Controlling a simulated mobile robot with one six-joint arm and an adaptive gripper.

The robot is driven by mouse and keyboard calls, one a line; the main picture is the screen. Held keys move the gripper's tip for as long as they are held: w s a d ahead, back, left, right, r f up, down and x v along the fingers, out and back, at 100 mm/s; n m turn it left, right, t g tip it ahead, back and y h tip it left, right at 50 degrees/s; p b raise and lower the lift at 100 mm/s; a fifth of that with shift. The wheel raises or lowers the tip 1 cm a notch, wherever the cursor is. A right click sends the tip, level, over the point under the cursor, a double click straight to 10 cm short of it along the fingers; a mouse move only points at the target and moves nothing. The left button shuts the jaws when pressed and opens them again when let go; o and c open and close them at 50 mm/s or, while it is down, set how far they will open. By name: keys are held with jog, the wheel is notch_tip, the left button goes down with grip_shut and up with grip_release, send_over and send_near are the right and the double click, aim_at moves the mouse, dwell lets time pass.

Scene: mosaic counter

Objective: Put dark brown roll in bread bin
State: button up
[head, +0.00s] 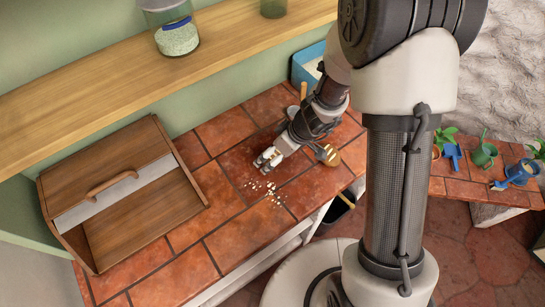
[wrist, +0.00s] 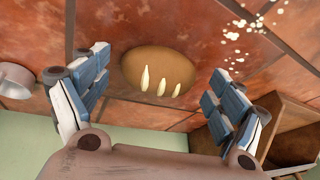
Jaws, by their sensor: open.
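The brown roll (wrist: 160,72) lies on the tiled counter in the wrist view, an oval with three pale scores on top. It sits between the two spread fingers of my gripper (head: 267,160), which is open and empty. I cannot tell from this view how high the fingers are above the tiles. Part of the bin also shows at the lower right of the wrist view (wrist: 295,118).
A blue box (head: 303,68) stands at the back. A wooden shelf (head: 120,80) overhangs the wall side. The tiles before the bin are clear.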

jog(key=shift+c, duration=0.2)
jog(key=c, duration=1.2)
jog(key=shift+o, duration=0.2)
